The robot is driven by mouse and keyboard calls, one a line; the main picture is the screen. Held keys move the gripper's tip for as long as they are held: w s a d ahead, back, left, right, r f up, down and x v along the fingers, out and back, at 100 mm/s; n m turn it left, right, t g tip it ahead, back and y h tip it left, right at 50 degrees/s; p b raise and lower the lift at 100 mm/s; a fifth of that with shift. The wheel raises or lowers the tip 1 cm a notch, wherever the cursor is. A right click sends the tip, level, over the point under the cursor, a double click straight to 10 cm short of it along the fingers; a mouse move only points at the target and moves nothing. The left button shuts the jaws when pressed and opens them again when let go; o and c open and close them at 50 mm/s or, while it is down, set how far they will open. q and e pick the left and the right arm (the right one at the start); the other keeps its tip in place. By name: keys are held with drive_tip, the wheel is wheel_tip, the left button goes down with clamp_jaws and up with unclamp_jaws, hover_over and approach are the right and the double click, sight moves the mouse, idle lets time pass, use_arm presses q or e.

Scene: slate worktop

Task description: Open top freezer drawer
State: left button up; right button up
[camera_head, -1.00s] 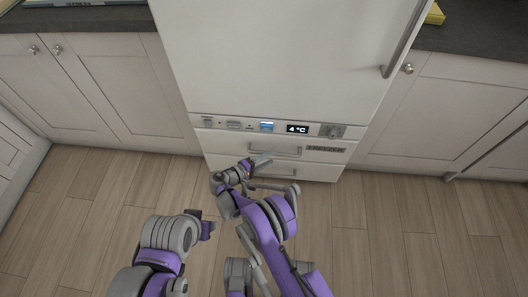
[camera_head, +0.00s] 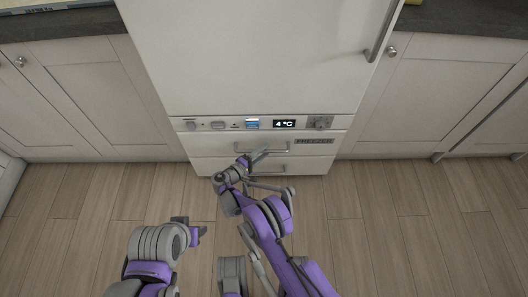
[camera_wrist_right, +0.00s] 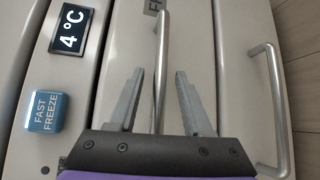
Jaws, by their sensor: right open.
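The top freezer drawer (camera_head: 222,145) is shut, under the control strip and marked FREEZER. Its bar handle (camera_head: 276,147) also shows in the right wrist view (camera_wrist_right: 163,45). My right gripper (camera_head: 258,157) is open at this handle. In the right wrist view its fingers (camera_wrist_right: 159,80) lie on either side of the bar, pointing at the drawer front; I cannot tell how deep the bar sits between them. Nothing is gripped. My left gripper (camera_head: 192,229) is low over the floor, away from the fridge; its jaws are too unclear to tell.
A lower drawer with its own handle (camera_wrist_right: 280,110) is shut just below. The control strip has a temperature display (camera_head: 284,124) reading 4 °C and a FAST FREEZE button (camera_wrist_right: 46,111). White cabinets (camera_head: 85,105) flank the fridge. The wood floor (camera_head: 400,220) in front is clear.

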drive_tip(key=shift+w+d, duration=0.2)
drive_tip(key=shift+w, duration=0.05)
clamp_jaws()
idle(1.4)
